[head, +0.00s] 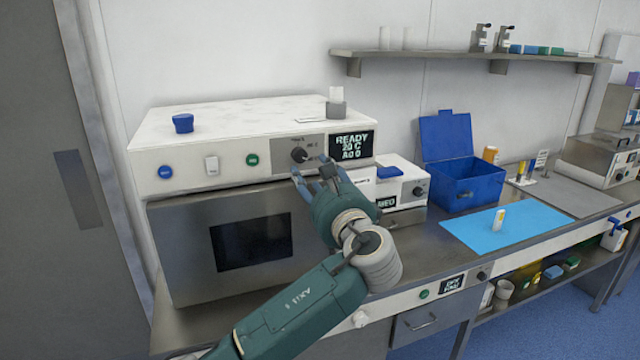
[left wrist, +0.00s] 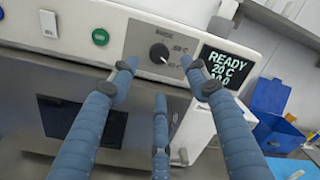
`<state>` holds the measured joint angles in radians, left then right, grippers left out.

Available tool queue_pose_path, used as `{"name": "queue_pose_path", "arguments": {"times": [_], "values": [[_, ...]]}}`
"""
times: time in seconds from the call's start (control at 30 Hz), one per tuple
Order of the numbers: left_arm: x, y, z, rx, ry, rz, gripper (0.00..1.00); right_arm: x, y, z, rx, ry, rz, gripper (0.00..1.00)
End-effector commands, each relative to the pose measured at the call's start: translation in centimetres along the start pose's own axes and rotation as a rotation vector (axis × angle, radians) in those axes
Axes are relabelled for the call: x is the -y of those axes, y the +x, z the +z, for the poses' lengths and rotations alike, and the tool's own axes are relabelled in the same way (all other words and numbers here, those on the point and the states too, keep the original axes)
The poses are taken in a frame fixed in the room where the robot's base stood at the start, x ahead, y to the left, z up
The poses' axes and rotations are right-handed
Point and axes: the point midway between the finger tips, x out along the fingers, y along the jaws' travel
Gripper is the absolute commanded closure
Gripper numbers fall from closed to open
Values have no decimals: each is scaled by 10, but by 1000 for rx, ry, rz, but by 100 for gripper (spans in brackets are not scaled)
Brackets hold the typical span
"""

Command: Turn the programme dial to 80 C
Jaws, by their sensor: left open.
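The programme dial (head: 298,155) is a round black knob on a grey panel at the front of the white-topped machine (head: 215,170). It also shows in the left wrist view (left wrist: 158,53), with a pale mark toward its lower right; the small labels beside it are too blurred to read surely. The display (head: 351,145) right of it reads READY, 20 C and a third line. My left gripper (head: 312,170) is open and empty, its fingers just in front of and below the dial. In the left wrist view the fingers (left wrist: 158,75) spread around the dial's lower side, seemingly apart from it.
A green button (head: 252,160), a white switch (head: 211,166) and a blue button (head: 165,172) lie left of the dial. A small white device (head: 402,183) and an open blue box (head: 462,185) stand to the right. A blue mat (head: 470,230) lies on the counter.

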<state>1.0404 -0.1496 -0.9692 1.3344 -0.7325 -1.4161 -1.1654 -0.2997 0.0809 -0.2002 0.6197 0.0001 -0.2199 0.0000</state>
Motion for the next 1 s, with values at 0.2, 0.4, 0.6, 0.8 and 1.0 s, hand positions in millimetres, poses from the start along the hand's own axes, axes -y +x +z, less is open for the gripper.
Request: {"name": "queue_pose_path", "arguments": {"times": [0.2,0.4,0.6,0.8,1.0], "values": [[0,-33,-1,-2,1,0,53,1,0,0,0,0,-1,65],[0,-41,0,0,1,0,53,1,0,0,0,0,-1,65],[0,-41,0,0,1,0,53,1,0,0,0,0,-1,65],[-35,-43,-18,-65,-79,68,53,1,0,0,0,1,-1,65],[-157,-69,-71,-246,-405,340,53,1,0,0,0,1,-1,65]]}}
